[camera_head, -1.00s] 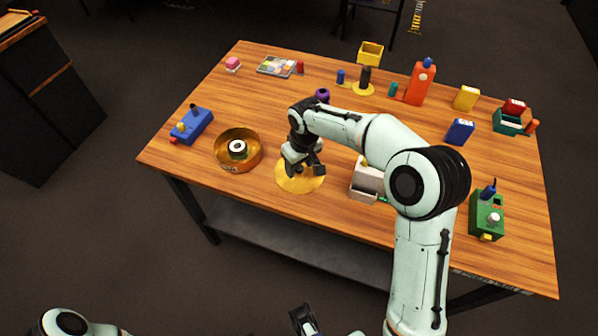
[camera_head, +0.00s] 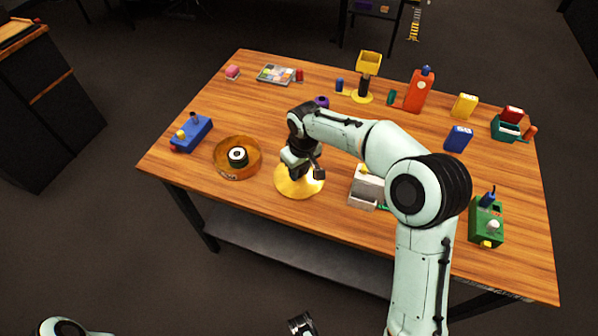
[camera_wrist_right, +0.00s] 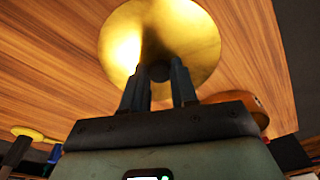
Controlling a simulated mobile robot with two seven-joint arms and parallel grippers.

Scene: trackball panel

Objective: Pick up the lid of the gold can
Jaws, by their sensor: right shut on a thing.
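The gold can (camera_head: 222,170) stands open at the left of the wooden table, with a black-and-white round thing inside it. Its lid (camera_head: 285,186) is a flat gold disc right of the can, at or close above the tabletop. The lid fills the top middle of the right wrist view (camera_wrist_right: 165,30), with a dark knob (camera_wrist_right: 159,72) at its centre. My right gripper (camera_head: 305,176) is over the lid, shut on that knob between its two fingers. A dark end piece at the bottom edge may be my left gripper (camera_head: 302,325); its fingers cannot be made out.
A grey-white box (camera_head: 363,190) stands close right of the lid. A blue device (camera_head: 192,134) is left of the can, and a green one (camera_head: 486,222) is at the right. Several coloured boxes, including an orange bottle-like one (camera_head: 418,92), line the back.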

